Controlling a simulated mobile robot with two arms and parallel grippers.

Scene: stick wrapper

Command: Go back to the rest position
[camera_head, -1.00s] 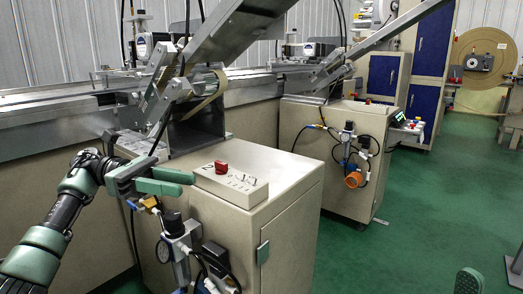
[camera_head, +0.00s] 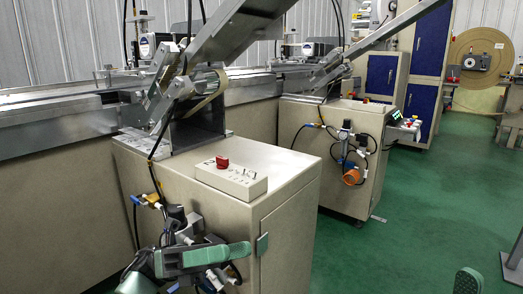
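My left gripper (camera_head: 212,258) is low in front of the near beige cabinet, with its green finger pointing right. It overlaps the valves and hoses on the cabinet's front in the picture; I cannot tell if it touches them. Nothing shows held in it, but the finger gap is not clear from this angle. A green rounded tip at the bottom right edge looks like part of my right gripper (camera_head: 468,281); the rest of it is out of frame. The control box (camera_head: 231,179) with a red switch (camera_head: 222,162) sits on the cabinet top, clear of the gripper.
The near cabinet (camera_head: 290,225) carries a tilted metal chute (camera_head: 235,30). A second machine cabinet (camera_head: 335,195) stands behind it, with an orange-ended fitting (camera_head: 352,176). Open green floor (camera_head: 425,210) lies to the right. A grey metal stand (camera_head: 513,265) is at the right edge.

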